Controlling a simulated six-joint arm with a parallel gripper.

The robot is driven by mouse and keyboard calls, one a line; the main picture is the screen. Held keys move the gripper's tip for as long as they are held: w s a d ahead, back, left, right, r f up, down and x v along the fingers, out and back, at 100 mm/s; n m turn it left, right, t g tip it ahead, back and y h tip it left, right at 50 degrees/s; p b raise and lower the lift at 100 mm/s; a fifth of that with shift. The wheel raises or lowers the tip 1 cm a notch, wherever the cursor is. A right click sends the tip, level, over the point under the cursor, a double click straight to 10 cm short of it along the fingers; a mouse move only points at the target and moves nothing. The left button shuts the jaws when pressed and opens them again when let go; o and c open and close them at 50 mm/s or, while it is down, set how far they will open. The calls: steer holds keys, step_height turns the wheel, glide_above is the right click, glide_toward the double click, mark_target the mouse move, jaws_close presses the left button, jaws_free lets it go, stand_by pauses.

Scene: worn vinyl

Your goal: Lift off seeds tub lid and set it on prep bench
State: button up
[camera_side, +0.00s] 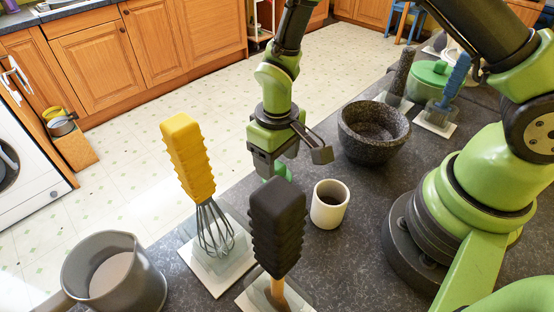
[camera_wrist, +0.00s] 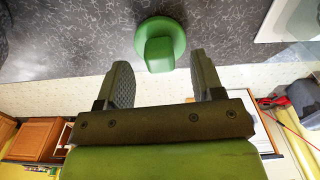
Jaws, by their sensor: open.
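A green round lid-like piece with a raised block grip (camera_wrist: 160,45) shows in the wrist view against the dark speckled prep bench (camera_wrist: 75,35). Whether it lies on the bench or on a tub is unclear. In the side view a bit of green (camera_side: 281,170) shows below my gripper (camera_side: 290,157), mostly hidden by a black handle. My gripper is open; in the wrist view its two fingers (camera_wrist: 160,70) stand either side of the grip's near end, with gaps. A green tub with a green knobbed top (camera_side: 428,80) stands at the back right in the side view.
A black-handled tool (camera_side: 276,225) and a yellow whisk (camera_side: 188,150) stand upright in front and left of my gripper. A white cup (camera_side: 329,208) is close on the right, a stone mortar (camera_side: 365,148) behind it. A grey jug (camera_side: 150,285) is front left.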

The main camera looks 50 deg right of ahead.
steer(key=shift+r, duration=3.15)
steer(key=s+d+r+m+t+y, duration=0.1)
steer(key=s+d+r, duration=0.15)
steer(key=r, duration=0.65)
steer(key=s+d+r+m+t, duration=0.1)
steer(key=s+r+t, duration=0.15)
steer(key=r, duration=0.65)
steer(key=s+d+r+m+t, duration=0.1)
steer(key=s+t, duration=0.1)
steer(key=s, duration=0.3)
steer(key=s+r+m+t+y, duration=0.1)
steer(key=s+m, duration=0.1)
steer(key=s, duration=0.2)
steer(key=shift+s+d+r+t, duration=0.35)
steer(key=shift+d, duration=0.05)
